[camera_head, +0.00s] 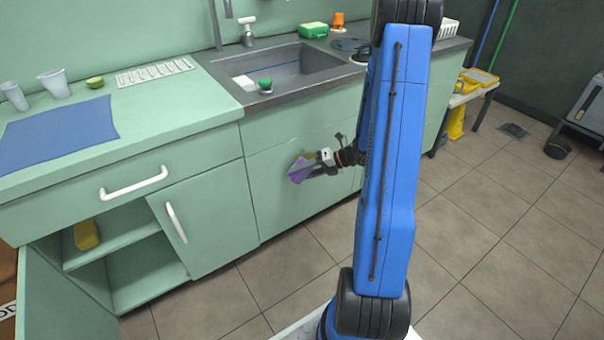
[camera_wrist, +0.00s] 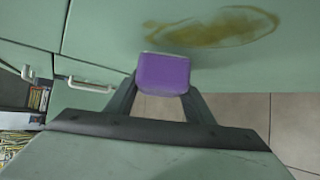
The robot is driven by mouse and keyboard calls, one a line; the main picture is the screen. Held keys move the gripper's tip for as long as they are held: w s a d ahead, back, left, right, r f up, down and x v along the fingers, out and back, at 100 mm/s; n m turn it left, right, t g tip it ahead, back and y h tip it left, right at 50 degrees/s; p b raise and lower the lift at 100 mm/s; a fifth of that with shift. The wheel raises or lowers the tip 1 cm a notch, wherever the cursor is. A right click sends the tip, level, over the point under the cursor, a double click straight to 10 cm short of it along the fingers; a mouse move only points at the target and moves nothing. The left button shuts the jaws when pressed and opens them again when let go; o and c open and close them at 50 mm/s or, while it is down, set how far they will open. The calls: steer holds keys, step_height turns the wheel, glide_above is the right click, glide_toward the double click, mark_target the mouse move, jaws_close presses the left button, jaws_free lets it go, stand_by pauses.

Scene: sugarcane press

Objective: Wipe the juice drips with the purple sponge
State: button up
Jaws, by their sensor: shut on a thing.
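The purple sponge (camera_wrist: 163,73) is held between the two fingers of my gripper (camera_wrist: 162,90) in the wrist view. In the head view the sponge (camera_head: 299,172) shows in front of the green cabinet front below the sink, with my gripper (camera_head: 322,163) to its right. A yellow-brown juice stain (camera_wrist: 215,29) lies on the green surface in the wrist view, above and right of the sponge, its left part close to the sponge's top edge. I cannot tell if the sponge touches the surface. In the head view, the arm hides part of the cabinet.
The sink (camera_head: 290,68) is set in the counter above. A white handle (camera_wrist: 90,85) shows left of the sponge in the wrist view. An open cupboard door (camera_head: 65,290) stands at the lower left. The tiled floor at right is mostly clear.

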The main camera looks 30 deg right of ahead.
steer(key=shift+w, duration=0.95)
stand_by(0.3)
steer(key=shift+d, duration=1.7)
steer(key=shift+w+d, duration=0.15)
steer(key=shift+d, duration=1.6)
steer(key=d, duration=0.7)
steer(key=shift+w+a, duration=0.1)
